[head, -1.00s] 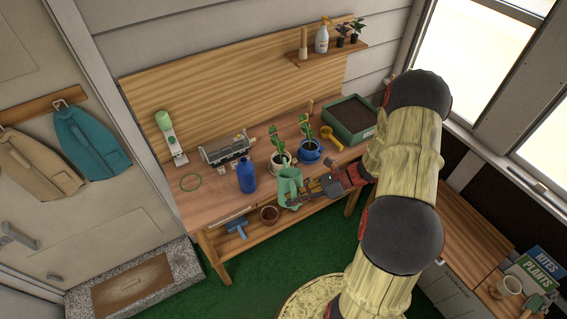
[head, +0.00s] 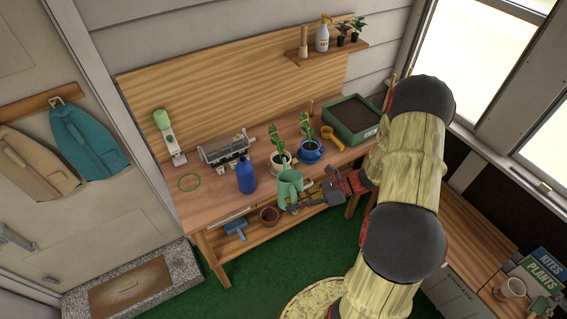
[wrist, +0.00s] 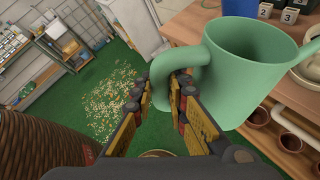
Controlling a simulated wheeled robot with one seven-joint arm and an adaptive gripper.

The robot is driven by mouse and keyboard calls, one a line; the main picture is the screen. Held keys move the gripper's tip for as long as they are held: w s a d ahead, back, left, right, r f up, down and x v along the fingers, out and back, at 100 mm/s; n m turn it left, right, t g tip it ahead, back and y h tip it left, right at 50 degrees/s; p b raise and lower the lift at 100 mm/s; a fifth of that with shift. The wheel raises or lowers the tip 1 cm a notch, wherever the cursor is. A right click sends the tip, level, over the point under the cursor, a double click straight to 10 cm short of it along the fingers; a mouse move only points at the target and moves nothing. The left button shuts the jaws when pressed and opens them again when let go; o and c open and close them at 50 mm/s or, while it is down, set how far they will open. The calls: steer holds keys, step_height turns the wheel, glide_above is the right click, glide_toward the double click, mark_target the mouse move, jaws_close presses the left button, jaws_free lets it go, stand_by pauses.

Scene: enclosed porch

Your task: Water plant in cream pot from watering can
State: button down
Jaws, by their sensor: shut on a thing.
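The green watering can (head: 289,187) is at the front edge of the bench in the head view, in front of the cream pot. It fills the upper right of the wrist view (wrist: 245,65), roughly upright, its inside looking dark. My gripper (wrist: 170,92) is shut on its handle. The cream pot (head: 281,162) stands on the bench with a leafy green plant (head: 279,140) in it; the can partly covers its front. A pale rim at the right edge of the wrist view may be the pot. No water shows.
A blue pot (head: 311,152) with a similar plant stands right of the cream pot. A blue bottle (head: 246,177) stands to the left. A yellow scoop (head: 332,138) and a soil tray (head: 353,119) lie at the right. Terracotta pots are on the lower shelf (head: 257,237).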

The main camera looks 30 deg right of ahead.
steer(key=shift+s+f+n+b, duration=0.15)
steer(key=shift+f+n+b, duration=0.15)
steer(key=shift+f+b, duration=0.75)
steer(key=shift+d+r+b, duration=0.1)
steer(key=shift+r+b, duration=0.25)
steer(key=shift+b, duration=0.75)
steer(key=shift+f+b, duration=0.15)
steer(key=shift+b, duration=0.7)
steer(key=f+b, duration=0.2)
steer(key=f+n+t+b, duration=0.1)
steer(key=f+b, duration=0.1)
steer(key=b, duration=0.1)
steer(key=f+n+t+b, duration=0.1)
steer(key=b, duration=0.1)
steer(key=shift+w+f+b, duration=0.25)
steer(key=shift+f+b, duration=0.15)
steer(key=shift+r+p, duration=2.05)
steer(key=shift+r, duration=0.25)
steer(key=shift+s+f, duration=0.1)
steer(key=shift+f, duration=0.05)
